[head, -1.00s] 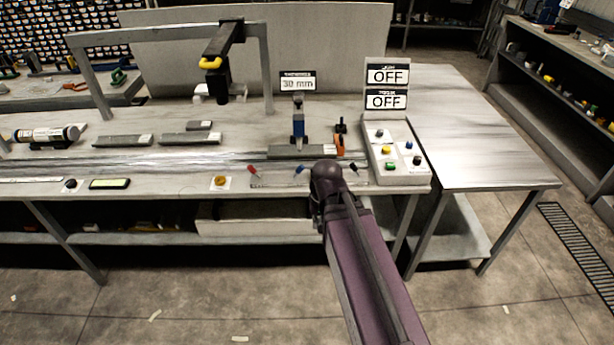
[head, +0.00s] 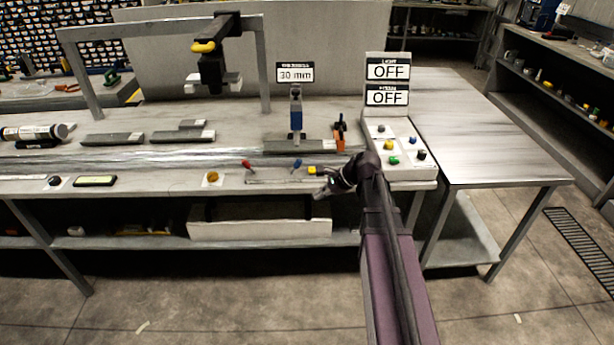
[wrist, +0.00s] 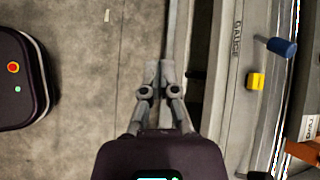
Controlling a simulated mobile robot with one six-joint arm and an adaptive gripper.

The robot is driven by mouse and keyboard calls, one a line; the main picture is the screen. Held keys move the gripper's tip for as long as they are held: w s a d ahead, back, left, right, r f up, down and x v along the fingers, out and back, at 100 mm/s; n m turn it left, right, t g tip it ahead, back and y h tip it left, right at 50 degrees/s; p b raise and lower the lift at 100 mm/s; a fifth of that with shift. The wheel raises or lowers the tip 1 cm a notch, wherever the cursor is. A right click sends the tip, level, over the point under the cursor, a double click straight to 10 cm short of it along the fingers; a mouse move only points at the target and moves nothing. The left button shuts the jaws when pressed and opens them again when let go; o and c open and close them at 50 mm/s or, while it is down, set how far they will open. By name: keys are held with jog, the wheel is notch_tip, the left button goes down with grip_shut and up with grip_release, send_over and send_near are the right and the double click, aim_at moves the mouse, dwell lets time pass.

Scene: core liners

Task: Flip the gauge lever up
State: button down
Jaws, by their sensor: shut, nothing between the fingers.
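A blue-tipped lever (head: 297,164) stands at the bench's front edge. It also shows in the wrist view (wrist: 281,46), leaning to the right, beside a strip marked GAUGE (wrist: 236,38). A red-tipped lever (head: 247,165) stands further left. A yellow block (head: 314,170) is just right of the blue lever; it shows in the wrist view too (wrist: 255,80). My gripper (head: 321,194) is in front of the bench edge, pointing left, apart from the levers. In the wrist view its fingertips (wrist: 159,67) are together and empty, over the floor.
A sign (head: 295,72) reads 30 mm above a blue upright device (head: 296,120). Two signs reading OFF (head: 388,72) stand behind a button box (head: 405,160) on the right. An orange clamp-like tool (head: 339,138) is near the box. Floor in front is clear.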

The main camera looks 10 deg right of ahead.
aim_at(310, 178)
jog(key=w+d+m+t+y+b, duration=0.3)
jog(key=w+d+m+b, duration=0.4)
jog(key=d+m, duration=0.3)
jog(key=shift+w+f+m+t+y, duration=0.2)
jog(key=shift+w+m+t+y, duration=0.1)
jog(key=shift+w+m+t, duration=0.5)
jog(key=shift+s, duration=0.2)
jog(key=b+x, duration=0.3)
jog(key=x, duration=0.6)
jog(key=shift+w+a+f, duration=0.2)
jog(key=shift+w+a+r+p, duration=0.55)
jog(key=shift+w+a+r, duration=0.1)
jog(key=shift+w+a, duration=0.3)
jog(key=shift+w+a+r, duration=0.2)
jog(key=shift+w+a, duration=0.25)
jog(key=shift+w, duration=0.05)
jog(key=shift+d+r+p, duration=0.15)
jog(key=shift+d+p, duration=0.05)
jog(key=shift+p, duration=0.3)
